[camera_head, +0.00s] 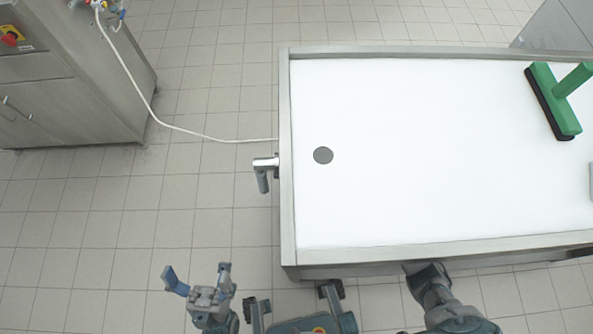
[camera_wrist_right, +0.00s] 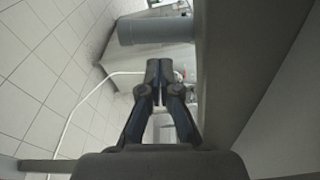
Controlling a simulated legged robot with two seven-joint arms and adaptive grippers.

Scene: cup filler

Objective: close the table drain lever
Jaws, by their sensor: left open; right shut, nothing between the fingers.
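The drain lever (camera_head: 262,181) sticks out from the left side of the white-topped table (camera_head: 430,150). Its grey handle points toward the bottom of the head view. The dark round drain (camera_head: 323,155) is in the tabletop near it. My left gripper (camera_head: 197,275) is open and empty, below and left of the lever, apart from it. My right arm reaches under the table's near edge, so its fingers are hidden in the head view. In the right wrist view my right gripper (camera_wrist_right: 156,80) is shut and empty. A grey cylinder (camera_wrist_right: 155,30) lies beyond its tips; I cannot tell whether it belongs to the lever.
A green squeegee (camera_head: 553,100) lies at the tabletop's right. A steel cabinet (camera_head: 75,90) stands at the upper left, with a white hose (camera_head: 200,133) running to the table. A raised metal rim (camera_head: 286,220) edges the table. The tiled floor left of the table is largely clear.

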